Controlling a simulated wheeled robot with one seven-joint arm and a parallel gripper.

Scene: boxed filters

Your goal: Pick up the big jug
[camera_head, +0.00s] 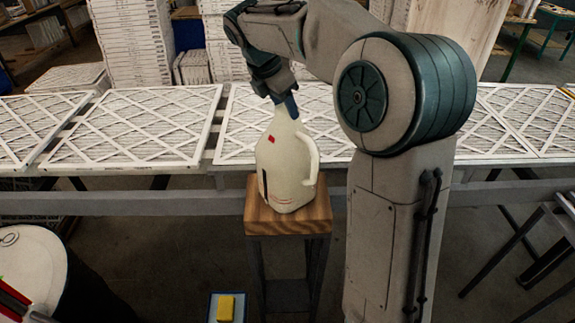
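The big jug (277,168) is off-white, with a side handle, a small red diamond mark and a dark stripe. It stands upright on a small wooden-topped stand (262,222). My gripper (285,101) points down right at the jug's neck. A small dark blue part shows at the neck; I cannot tell if it is the cap or part of my gripper. The fingers are small and dark here, and I cannot tell if they are closed on the neck.
A long table with several framed filters (130,125) runs behind the jug. A white drum top (30,265) is at the lower left. A yellow block (226,308) lies on a small blue-edged surface at the bottom. Stacked filters (135,45) stand behind.

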